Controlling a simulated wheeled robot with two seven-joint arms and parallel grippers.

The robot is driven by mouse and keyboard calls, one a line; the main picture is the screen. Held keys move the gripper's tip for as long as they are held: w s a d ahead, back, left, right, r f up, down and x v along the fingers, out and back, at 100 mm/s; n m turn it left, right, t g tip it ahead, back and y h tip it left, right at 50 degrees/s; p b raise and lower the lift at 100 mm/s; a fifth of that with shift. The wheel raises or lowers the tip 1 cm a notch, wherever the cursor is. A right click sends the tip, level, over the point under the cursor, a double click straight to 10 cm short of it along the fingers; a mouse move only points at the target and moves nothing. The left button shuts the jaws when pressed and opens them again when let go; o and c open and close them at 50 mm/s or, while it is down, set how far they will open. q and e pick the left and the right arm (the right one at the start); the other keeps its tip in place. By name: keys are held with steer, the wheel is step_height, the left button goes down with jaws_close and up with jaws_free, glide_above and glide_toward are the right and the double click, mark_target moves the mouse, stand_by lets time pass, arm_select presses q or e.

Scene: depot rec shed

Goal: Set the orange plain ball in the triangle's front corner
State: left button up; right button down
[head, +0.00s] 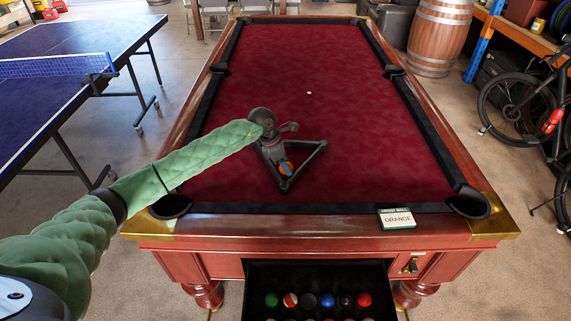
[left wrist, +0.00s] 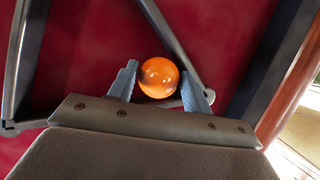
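The orange plain ball (left wrist: 159,77) sits between the two blue-grey fingertips of my left gripper (left wrist: 160,84), which look shut on it. I cannot tell whether the ball touches the cloth. The front corner is partly hidden in the wrist view by a finger. My right gripper is not in view.
The pool table (head: 350,110) has free cloth beyond the triangle, with a small white spot (head: 309,93). A card reading ORANGE (head: 397,218) stands on the front rail. An open drawer (head: 260,285) below holds several balls. A table-tennis table (head: 60,70) stands left.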

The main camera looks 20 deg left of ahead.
arm_select(q)
steer(key=o, duration=0.4)
